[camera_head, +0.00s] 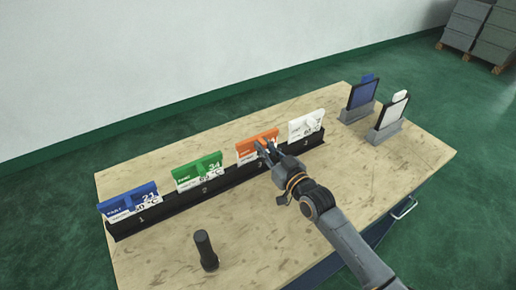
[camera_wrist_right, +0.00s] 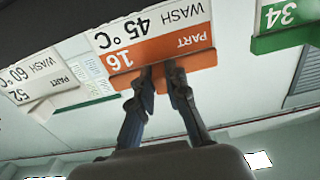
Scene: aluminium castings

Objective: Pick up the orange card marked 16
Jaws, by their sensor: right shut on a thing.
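The orange card marked 16 (camera_head: 256,141) is upright at slot 3 of the long black rack (camera_head: 190,198) on the table. In the right wrist view the orange card (camera_wrist_right: 190,43) appears upside down, with "16", "PART" and "WASH 45 °C" readable. My right gripper (camera_head: 265,147) is at the card from the front right. In the wrist view my right gripper (camera_wrist_right: 160,75) is shut on the orange part near the middle of its edge. Whether the card's lower edge is seated in the slot is unclear. My left gripper is not in view.
The rack also holds a blue card (camera_head: 128,199), a green card (camera_head: 197,171) and a white card (camera_head: 306,125) close beside. Two stands with a blue card (camera_head: 361,95) and a white card (camera_head: 391,112) are at the back right.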

